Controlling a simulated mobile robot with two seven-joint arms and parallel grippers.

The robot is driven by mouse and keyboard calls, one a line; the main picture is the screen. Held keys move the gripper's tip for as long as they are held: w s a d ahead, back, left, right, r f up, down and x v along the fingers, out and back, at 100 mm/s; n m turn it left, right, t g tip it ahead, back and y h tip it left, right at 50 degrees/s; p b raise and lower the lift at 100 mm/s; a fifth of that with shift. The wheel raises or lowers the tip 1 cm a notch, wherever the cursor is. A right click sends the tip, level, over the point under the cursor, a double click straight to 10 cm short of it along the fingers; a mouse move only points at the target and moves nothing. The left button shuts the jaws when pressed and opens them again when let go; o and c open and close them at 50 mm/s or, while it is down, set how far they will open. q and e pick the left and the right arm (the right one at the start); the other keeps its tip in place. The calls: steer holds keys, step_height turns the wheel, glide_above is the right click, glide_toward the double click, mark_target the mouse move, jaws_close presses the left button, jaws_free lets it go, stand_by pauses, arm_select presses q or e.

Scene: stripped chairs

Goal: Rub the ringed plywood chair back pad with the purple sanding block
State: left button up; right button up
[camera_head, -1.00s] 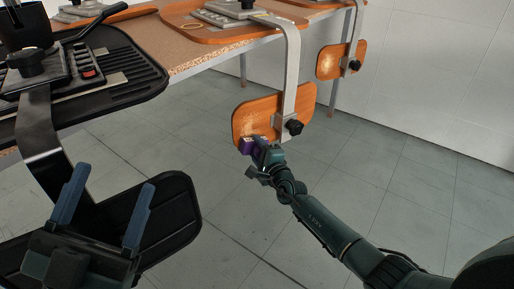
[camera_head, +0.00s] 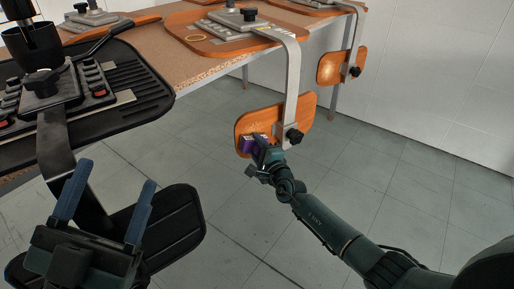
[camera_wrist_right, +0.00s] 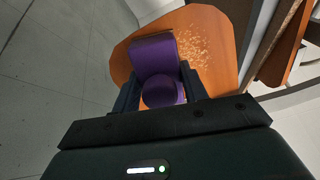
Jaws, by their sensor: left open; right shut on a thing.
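The orange plywood back pad (camera_head: 299,108) hangs on a bent metal bar below the table edge, with a black knob on its right. A pale ring (camera_head: 221,37) lies on the seat above it. My right gripper (camera_head: 262,152) is shut on the purple sanding block (camera_head: 249,144), which is at the pad's lower left face. In the right wrist view the block (camera_wrist_right: 157,55) lies over the pad (camera_wrist_right: 121,66), with pale scuffs beside it; whether they touch is hard to tell. My left gripper (camera_head: 112,172) is open and empty at the lower left.
A black chair seat (camera_head: 140,84) and its black back pad (camera_head: 182,226) are close to my left gripper. A second plywood back pad (camera_head: 327,68) hangs farther along the table (camera_head: 200,72). The tiled floor right of the table is clear.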

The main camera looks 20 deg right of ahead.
mark_target(251, 126)
steer(key=shift+s+r+p, duration=0.1)
steer(key=shift+r+p, duration=1.35)
steer(key=shift+r, duration=0.15)
step_height(251, 126, up, 4)
steer(key=p, duration=0.3)
steer(key=shift+f, duration=0.25)
steer(key=shift+w, duration=0.25)
steer(key=shift+f, duration=0.1)
steer(key=shift+s+f+b, duration=0.1)
steer(key=shift+f+b, duration=0.5)
steer(key=shift+b, duration=0.05)
steer(key=shift+s+f+b, duration=0.1)
steer(key=shift+f+b, duration=2.4)
steer(key=shift+f, duration=0.5)
step_height(251, 126, down, 3)
steer(key=b, duration=0.3)
steer(key=shift+f, duration=0.2)
